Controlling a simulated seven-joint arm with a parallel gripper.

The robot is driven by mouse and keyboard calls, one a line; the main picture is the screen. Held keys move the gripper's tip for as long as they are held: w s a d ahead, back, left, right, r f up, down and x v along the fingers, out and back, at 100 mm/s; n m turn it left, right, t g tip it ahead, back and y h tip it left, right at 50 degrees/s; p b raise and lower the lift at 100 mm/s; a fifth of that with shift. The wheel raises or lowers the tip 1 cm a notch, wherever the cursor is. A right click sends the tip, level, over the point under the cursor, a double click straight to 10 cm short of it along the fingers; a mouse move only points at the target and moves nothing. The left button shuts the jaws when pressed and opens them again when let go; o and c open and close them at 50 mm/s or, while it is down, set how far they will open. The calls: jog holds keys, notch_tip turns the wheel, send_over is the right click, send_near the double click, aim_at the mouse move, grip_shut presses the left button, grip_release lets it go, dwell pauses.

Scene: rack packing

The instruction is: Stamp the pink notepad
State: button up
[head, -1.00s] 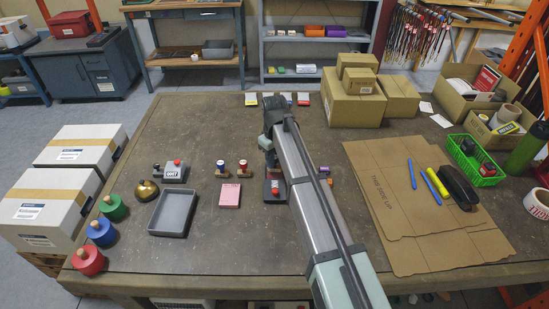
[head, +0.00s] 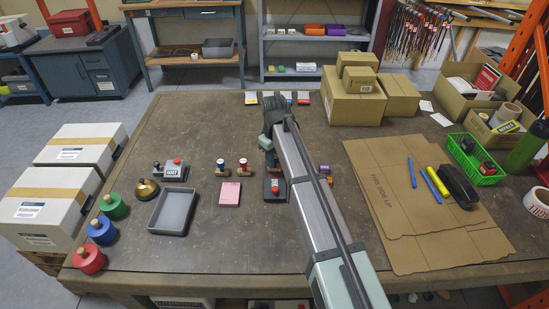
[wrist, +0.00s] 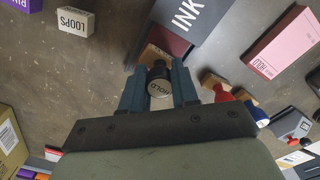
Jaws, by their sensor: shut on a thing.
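The pink notepad (head: 229,194) lies flat on the workbench, left of my arm; it is also at the upper right of the wrist view (wrist: 284,52). In the head view the ink pad (head: 275,194) is just left of my arm.
Two stamps, one with a red knob (head: 221,163) and one with a blue knob (head: 243,162), stand behind the notepad. A grey tray (head: 169,230), a bell (head: 146,189) and a dater (head: 173,173) are to the left. Flat cardboard (head: 385,215) covers the right side.

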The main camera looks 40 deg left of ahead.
jog(key=shift+f, duration=0.35)
dwell(1.1)
jog(key=shift+r, duration=3.55)
jog(key=shift+s, duration=0.1)
jog(key=s+a, duration=0.2)
jog(key=s, duration=1.5)
jog(key=shift+s+a+r, duration=0.15)
jog(key=shift+s+a, duration=0.15)
jog(key=shift+s, duration=0.1)
